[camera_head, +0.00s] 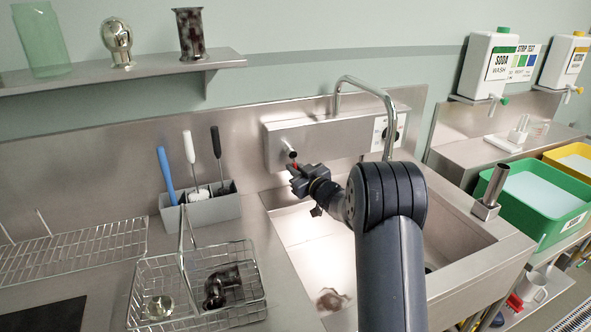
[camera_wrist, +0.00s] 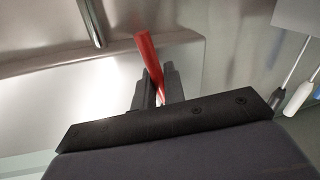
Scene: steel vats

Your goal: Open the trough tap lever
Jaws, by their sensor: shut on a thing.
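The trough tap lever is red. In the wrist view the lever (camera_wrist: 149,55) stands up between the two dark fingers of my gripper (camera_wrist: 154,88), which is shut on it. In the head view my gripper (camera_head: 300,172) is at the front of the steel tap box (camera_head: 300,147), just below its short spout (camera_head: 289,142). The trough (camera_head: 310,237) lies below, partly hidden by my arm. How far the lever is turned cannot be told.
A tall curved faucet (camera_head: 364,83) rises behind my arm. Left of the trough are a grey brush holder (camera_head: 213,208) and a wire basket (camera_head: 160,277). A shelf (camera_head: 120,73) holds several vessels. A green tub (camera_head: 530,195) stands at the right.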

